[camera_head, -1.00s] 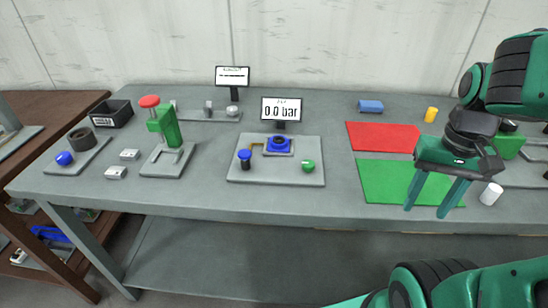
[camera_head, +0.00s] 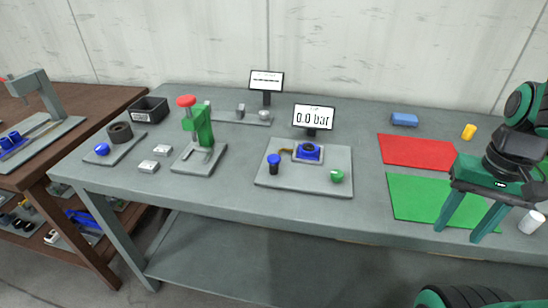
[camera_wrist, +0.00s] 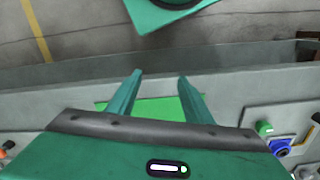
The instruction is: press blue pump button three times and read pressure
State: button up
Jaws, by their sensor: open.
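The blue pump button (camera_head: 274,160) stands on a black stem at the left of a grey plate (camera_head: 290,181) on the table. On the same plate are a blue ring-shaped part (camera_head: 309,152) and a green knob (camera_head: 337,176). The display (camera_head: 314,117) behind it reads 0.0 bar. My gripper (camera_head: 457,232) is open and empty, over the front edge of the table by the green mat, well to the right of the button. In the wrist view its two fingers (camera_wrist: 160,88) are apart, and the green knob (camera_wrist: 264,128) shows at right.
A red mat (camera_head: 416,152) and a green mat (camera_head: 420,199) lie right of the plate. A green press with a red knob (camera_head: 186,101) stands to its left. A blue block (camera_head: 404,119), a yellow cylinder (camera_head: 468,131) and a white cylinder (camera_head: 531,222) lie at right.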

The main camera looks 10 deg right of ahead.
aim_at(273, 159)
jog(key=z, duration=1.15)
jog(key=k, duration=1)
jog(key=u, duration=1.15)
jog(key=i, duration=1)
